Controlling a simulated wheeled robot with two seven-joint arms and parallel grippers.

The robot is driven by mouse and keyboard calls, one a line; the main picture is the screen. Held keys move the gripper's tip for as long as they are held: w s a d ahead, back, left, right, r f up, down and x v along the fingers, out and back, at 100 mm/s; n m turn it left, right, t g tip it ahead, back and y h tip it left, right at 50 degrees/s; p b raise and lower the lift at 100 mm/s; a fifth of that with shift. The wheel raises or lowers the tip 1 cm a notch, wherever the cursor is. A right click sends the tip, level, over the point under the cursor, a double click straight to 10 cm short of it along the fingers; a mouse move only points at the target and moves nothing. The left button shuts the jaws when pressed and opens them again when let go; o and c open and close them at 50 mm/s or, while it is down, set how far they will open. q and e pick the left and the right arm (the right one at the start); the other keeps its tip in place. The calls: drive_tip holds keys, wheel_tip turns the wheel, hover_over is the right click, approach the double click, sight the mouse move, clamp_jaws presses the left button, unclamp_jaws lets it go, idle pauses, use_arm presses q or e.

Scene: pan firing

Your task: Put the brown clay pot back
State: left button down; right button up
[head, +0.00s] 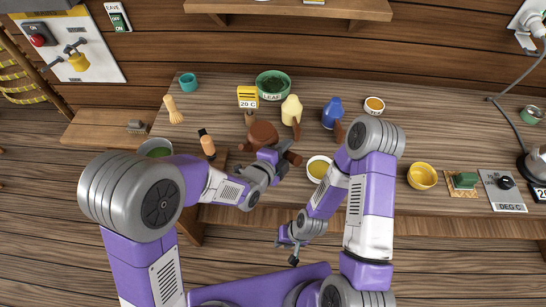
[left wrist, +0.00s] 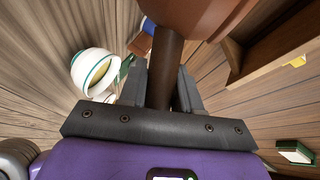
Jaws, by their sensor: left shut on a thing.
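The brown clay pot (head: 262,132) is over the middle of the wooden counter in the head view. My left gripper (head: 279,163) is shut on its dark brown handle. In the left wrist view the handle (left wrist: 166,65) runs between the fingers of my left gripper (left wrist: 160,88), and the reddish-brown pot body (left wrist: 195,14) shows at the top edge. I cannot tell whether the pot touches the counter. My right gripper (head: 289,249) hangs in front of the counter, apart from the pot; its fingers are too small to judge.
A white bowl with yellow contents (head: 318,168) is to the right. A yellow bowl (head: 422,176) stands farther right.

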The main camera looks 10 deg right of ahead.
use_arm(q)
drive_tip(key=f, duration=0.2)
drive_tip(key=f+b, duration=0.1)
drive_tip(key=f, duration=0.4)
drive_tip(key=shift+s+f, duration=0.3)
use_arm(e)
drive_tip(key=shift+s+f, duration=0.2)
drive_tip(key=shift+f, duration=0.55)
use_arm(q)
drive_tip(key=c, duration=0.8)
unclamp_jaws()
drive_tip(key=shift+f+b, duration=0.15)
drive_tip(key=shift+b, duration=0.15)
use_arm(e)
drive_tip(key=shift+f, duration=0.15)
